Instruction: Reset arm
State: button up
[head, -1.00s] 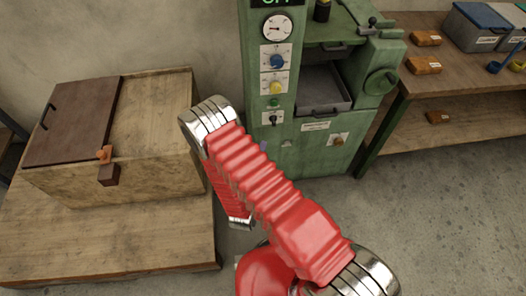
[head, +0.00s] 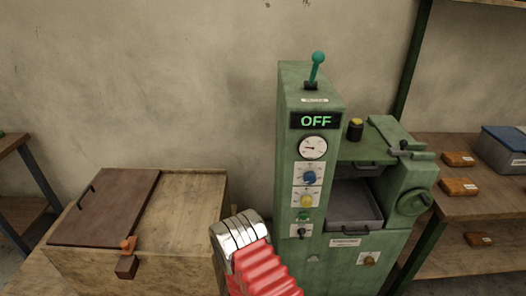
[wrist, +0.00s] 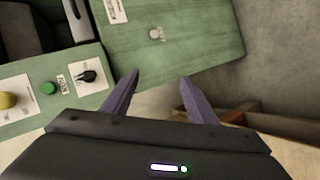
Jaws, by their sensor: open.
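My arm, with red ribbed sleeves and silver joints, rises from the bottom of the head view in front of the green machine (head: 330,255). My gripper (wrist: 158,85) shows in the wrist view with its two purple fingers apart and nothing between them. The machine's green panel (wrist: 165,45) lies beyond the fingers. A black switch (wrist: 87,76), a green button (wrist: 48,88) and a yellow knob (wrist: 8,99) are to their left. The gripper cannot be seen in the head view. The machine's display (head: 316,121) reads OFF, and a teal lever (head: 317,65) stands upright on top.
A wooden box (head: 180,215) with a brown lid (head: 105,208) stands left of the machine. A wooden bench (head: 455,215) on the right holds orange packets (head: 458,187) and a grey bin with a blue lid (head: 508,138). Bare wall (head: 150,80) is behind.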

jog(key=s+a+f+m+g+y, duration=0.2)
jog(key=s+a+m+g+y, duration=0.1)
jog(key=s+a+g, duration=0.25)
jog(key=s+a+r+m+g+y, duration=0.2)
jog(key=r, duration=0.5)
jog(key=s+a+r+m+g+y, duration=0.1)
jog(key=a+r+g, duration=0.15)
jog(key=r, duration=0.45)
jog(key=s+d+r+m+t, duration=0.1)
jog(key=s+d+r, duration=0.3)
jog(key=r, duration=0.9)
jog(key=s+d+r+m+t, duration=0.1)
jog(key=s+d+r, duration=0.2)
jog(key=d+r, duration=0.4)
jog(key=s+d+r+m+t+h, duration=0.1)
jog(key=s+d+r, duration=0.3)
jog(key=r, duration=1.5)
jog(key=d+m, duration=0.1)
jog(key=d, duration=0.1)
jog(key=shift+s+d+r+t, duration=0.2)
jog(key=shift+s+d+t, duration=0.1)
jog(key=shift+s+t, duration=0.1)
jog(key=shift+c, duration=0.7)
